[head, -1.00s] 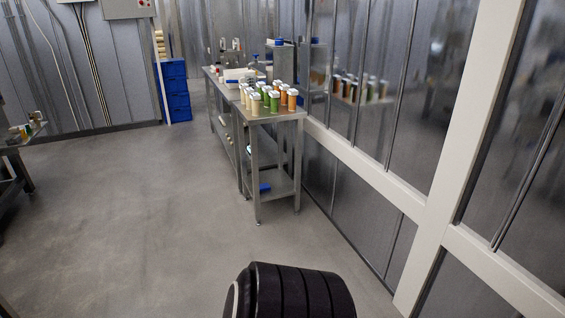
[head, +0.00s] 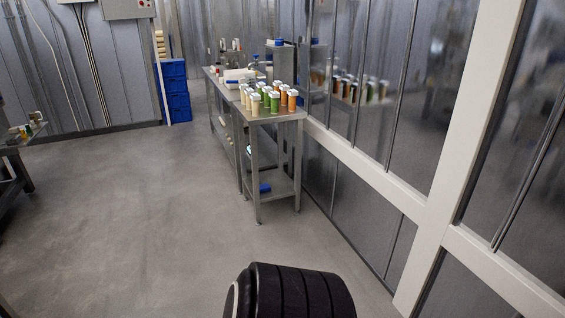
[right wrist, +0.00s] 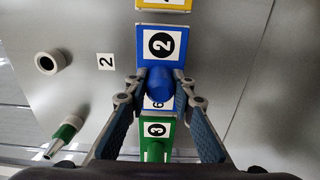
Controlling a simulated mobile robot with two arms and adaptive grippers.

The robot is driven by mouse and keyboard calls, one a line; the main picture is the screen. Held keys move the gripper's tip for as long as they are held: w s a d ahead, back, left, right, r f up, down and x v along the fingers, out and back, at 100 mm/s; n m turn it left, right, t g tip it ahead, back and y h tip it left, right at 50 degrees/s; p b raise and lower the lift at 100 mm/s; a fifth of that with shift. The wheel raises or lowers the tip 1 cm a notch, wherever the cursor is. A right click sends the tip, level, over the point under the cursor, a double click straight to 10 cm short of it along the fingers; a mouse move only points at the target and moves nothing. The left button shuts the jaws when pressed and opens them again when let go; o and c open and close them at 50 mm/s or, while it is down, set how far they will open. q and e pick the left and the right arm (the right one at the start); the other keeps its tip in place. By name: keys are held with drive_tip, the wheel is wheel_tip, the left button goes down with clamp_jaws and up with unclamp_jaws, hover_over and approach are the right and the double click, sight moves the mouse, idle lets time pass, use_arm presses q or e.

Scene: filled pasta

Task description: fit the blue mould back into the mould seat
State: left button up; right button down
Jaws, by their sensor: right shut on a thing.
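In the right wrist view my right gripper (right wrist: 158,84) is shut on a rounded blue piece (right wrist: 159,82), which I take to be the blue mould. I cannot tell whether the piece touches this block. A grey ring (right wrist: 48,62) sits on the grey surface at the left, near a small label 2 (right wrist: 105,62). I cannot tell which part is the mould seat. My left gripper is not in view.
A green block (right wrist: 156,129) labelled 3 lies below the blue piece, and a yellow block (right wrist: 165,4) lies above. A green-collared nozzle (right wrist: 66,131) is at lower left. In the head view, a steel table (head: 262,113) holds several coloured jars; the floor (head: 130,210) is clear.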

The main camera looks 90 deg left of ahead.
drive_tip(key=shift+s+d+r+p, duration=0.1)
drive_tip(key=shift+s+p, duration=0.1)
drive_tip(key=shift+s, duration=0.15)
drive_tip(key=shift+s+d+p, duration=0.1)
drive_tip(key=shift+s+p, duration=0.05)
drive_tip(key=shift+s, duration=0.15)
idle(0.9)
drive_tip(key=p+v, duration=0.2)
drive_tip(key=v, duration=0.4)
idle(1.2)
drive_tip(key=shift+s, duration=0.15)
